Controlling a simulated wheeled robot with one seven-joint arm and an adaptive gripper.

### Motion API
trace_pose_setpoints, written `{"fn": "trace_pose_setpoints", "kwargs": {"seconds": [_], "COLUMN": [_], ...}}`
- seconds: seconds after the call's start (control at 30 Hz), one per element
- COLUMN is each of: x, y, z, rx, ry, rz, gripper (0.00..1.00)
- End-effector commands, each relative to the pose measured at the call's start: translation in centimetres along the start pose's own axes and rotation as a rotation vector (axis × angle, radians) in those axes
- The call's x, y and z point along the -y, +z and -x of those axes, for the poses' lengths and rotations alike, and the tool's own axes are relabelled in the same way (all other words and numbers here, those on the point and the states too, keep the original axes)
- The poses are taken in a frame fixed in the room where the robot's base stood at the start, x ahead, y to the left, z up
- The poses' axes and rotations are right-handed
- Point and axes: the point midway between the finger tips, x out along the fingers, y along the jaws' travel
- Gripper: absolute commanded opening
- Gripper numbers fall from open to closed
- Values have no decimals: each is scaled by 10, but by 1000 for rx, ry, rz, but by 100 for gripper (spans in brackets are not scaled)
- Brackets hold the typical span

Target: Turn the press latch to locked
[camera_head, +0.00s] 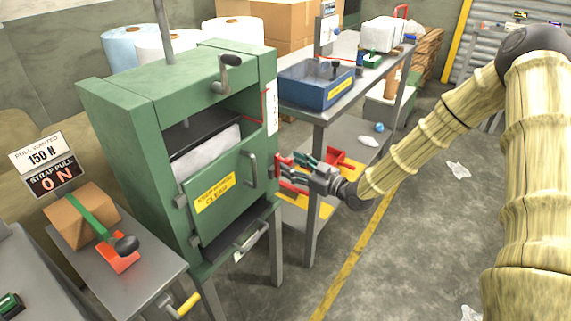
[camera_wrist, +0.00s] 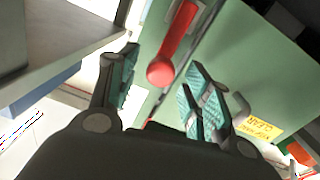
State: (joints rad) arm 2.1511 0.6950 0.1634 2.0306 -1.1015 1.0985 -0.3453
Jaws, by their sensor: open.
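The green press (camera_head: 125,105) stands at the left, with a front door (camera_head: 220,205) bearing a yellow label. A white bundle shows in the opening above the door. The press latch (camera_wrist: 178,35) is a red lever ending in a round red knob (camera_wrist: 160,72) in the wrist view. It lies aslant along the door's edge. In the head view only a little red shows there. My gripper (camera_head: 290,168) is open at the door's right edge. In the wrist view its teal-padded fingers (camera_wrist: 162,64) stand on either side of the knob; contact cannot be told.
A grey bench (camera_head: 318,116) with a blue bin (camera_head: 318,84) stands close behind my gripper, with red items on its lower shelf. A strapped carton (camera_head: 82,212) sits on a side table at the left. The floor (camera_head: 410,250) at the right is mostly open, with scraps.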

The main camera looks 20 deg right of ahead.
Motion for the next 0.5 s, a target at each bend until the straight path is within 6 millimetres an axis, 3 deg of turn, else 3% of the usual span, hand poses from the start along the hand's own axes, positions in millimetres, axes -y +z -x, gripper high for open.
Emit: {"fn": "trace_pose_setpoints", "kwargs": {"seconds": [0.2, 0.5], "x": [1, 1], "y": [0, 0], "z": [-17, -20], "rx": [0, 0], "ry": [-1, -2], "rz": [0, -1], "gripper": [49, 49]}}
